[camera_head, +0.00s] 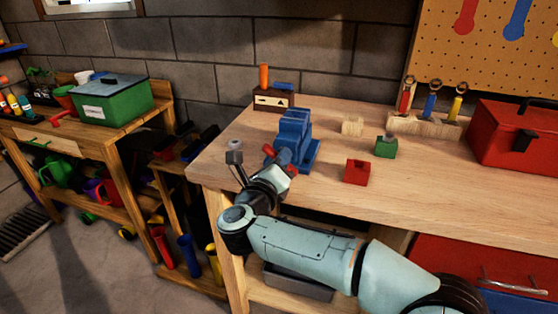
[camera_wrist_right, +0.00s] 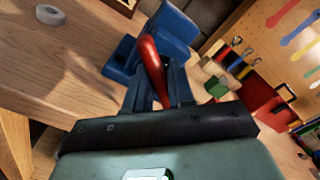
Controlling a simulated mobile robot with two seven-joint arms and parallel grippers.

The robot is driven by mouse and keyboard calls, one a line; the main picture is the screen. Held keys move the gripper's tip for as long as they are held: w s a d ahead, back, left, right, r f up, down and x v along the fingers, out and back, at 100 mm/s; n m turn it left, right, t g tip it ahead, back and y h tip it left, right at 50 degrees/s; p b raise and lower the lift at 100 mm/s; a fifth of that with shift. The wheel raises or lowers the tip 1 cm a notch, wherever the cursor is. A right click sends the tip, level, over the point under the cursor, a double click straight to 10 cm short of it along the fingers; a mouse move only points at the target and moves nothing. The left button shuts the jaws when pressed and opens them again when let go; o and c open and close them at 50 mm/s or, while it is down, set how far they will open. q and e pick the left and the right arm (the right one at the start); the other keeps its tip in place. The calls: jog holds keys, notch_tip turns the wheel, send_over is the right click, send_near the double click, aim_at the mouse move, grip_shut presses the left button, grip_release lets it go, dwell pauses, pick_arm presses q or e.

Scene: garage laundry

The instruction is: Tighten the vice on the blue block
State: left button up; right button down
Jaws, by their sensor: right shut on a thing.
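The blue vice (camera_head: 296,130) stands on the left part of the wooden workbench, near its front edge. Its red handle (camera_head: 283,157) is at its front, facing my arm. In the right wrist view the red handle (camera_wrist_right: 151,62) lies between my fingers, with the blue vice (camera_wrist_right: 176,28) behind it. My right gripper (camera_wrist_right: 160,95) is shut on the handle; it also shows in the head view (camera_head: 281,165). I cannot make out the blue block apart from the same-coloured vice. My left gripper is out of view.
On the workbench (camera_head: 480,188), a red block (camera_head: 357,172), a green block (camera_head: 386,148) and a wooden block (camera_head: 352,125) sit right of the vice. A red toolbox (camera_head: 515,138) is at the right. A grey ring (camera_wrist_right: 50,14) lies left of the vice.

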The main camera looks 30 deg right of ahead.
jog(key=shift+a+f+m, duration=0.1)
jog(key=shift+a+m, duration=0.2)
jog(key=shift+m, duration=0.1)
dwell(1.2)
jog(key=c, duration=1.1)
grip_release()
jog(key=shift+s, duration=0.1)
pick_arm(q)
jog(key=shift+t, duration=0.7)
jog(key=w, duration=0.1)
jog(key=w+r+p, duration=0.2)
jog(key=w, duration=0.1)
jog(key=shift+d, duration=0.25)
pick_arm(e)
jog(key=v, duration=1.3)
jog(key=shift+s, duration=0.15)
